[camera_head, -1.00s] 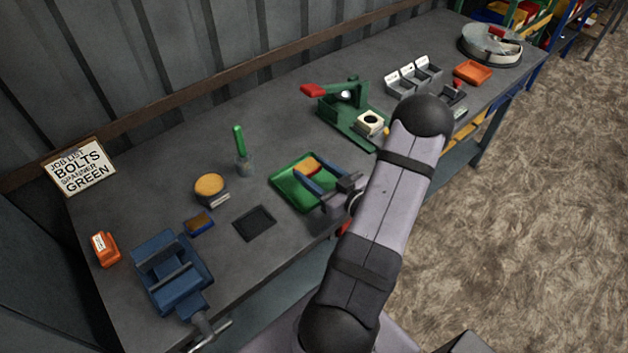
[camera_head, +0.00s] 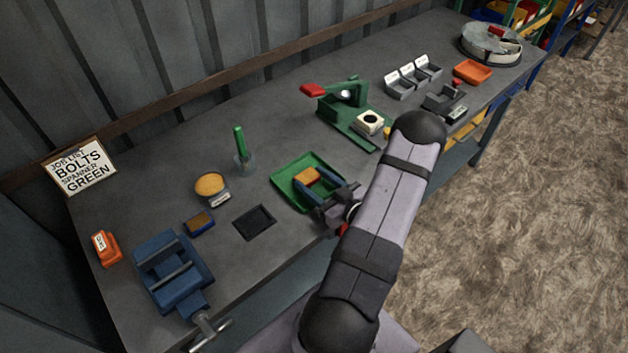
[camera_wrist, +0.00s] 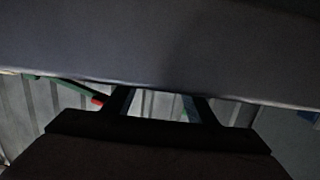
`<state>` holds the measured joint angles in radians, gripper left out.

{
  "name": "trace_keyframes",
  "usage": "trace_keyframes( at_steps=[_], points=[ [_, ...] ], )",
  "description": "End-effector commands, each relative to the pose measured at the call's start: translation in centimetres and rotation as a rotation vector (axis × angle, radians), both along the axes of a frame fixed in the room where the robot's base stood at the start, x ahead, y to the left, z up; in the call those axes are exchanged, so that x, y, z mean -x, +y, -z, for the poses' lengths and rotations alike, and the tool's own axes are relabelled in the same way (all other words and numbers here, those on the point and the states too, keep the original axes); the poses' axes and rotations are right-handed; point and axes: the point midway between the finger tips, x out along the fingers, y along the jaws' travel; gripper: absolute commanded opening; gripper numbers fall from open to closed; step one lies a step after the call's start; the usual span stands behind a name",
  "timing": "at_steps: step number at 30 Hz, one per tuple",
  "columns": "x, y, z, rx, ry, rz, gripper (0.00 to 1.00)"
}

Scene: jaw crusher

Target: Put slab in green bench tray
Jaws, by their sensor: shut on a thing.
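The slab (camera_head: 306,176) is a small orange-yellow block held between the blue fingers of my gripper (camera_head: 309,181). It is over the green bench tray (camera_head: 283,180), inside its outline in the head view. I cannot tell whether the slab touches the tray floor. My gripper is shut on the slab, with its body beyond the tray's near right edge. In the wrist view, the dark gripper fingers (camera_wrist: 160,105) show against a broad grey surface, and I cannot make out the slab there.
A dark square tray (camera_head: 254,222) lies left of the green tray. Behind it stand a yellow-topped round tin (camera_head: 210,185) and a green-handled tool (camera_head: 240,143). A green press with a red handle (camera_head: 345,97) stands behind right. A blue vise (camera_head: 172,268) is at front left.

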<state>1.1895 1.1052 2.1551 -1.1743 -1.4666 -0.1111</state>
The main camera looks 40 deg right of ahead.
Motion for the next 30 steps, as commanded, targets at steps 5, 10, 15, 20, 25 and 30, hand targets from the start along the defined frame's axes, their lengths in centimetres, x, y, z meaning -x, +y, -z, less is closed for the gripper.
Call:
trace_keyframes(
  at_steps=[5, 10, 15, 20, 25, 30],
  points=[
    [0.0, 0.0, 0.3, 0.0, 0.0, 0.0, 0.63],
    [0.0, 0.0, 0.3, 0.0, 0.0, 0.0, 0.7],
    [0.0, 0.0, 0.2, 0.0, 0.0, 0.0, 0.7],
    [0.3, -0.1, -0.1, -0.001, 0.0, 0.002, 0.7],
    [2.2, -0.2, -0.2, 0.0, 0.0, 0.005, 0.7],
    [4.9, -0.2, -0.6, 0.001, 0.0, 0.007, 0.7]
  ],
)
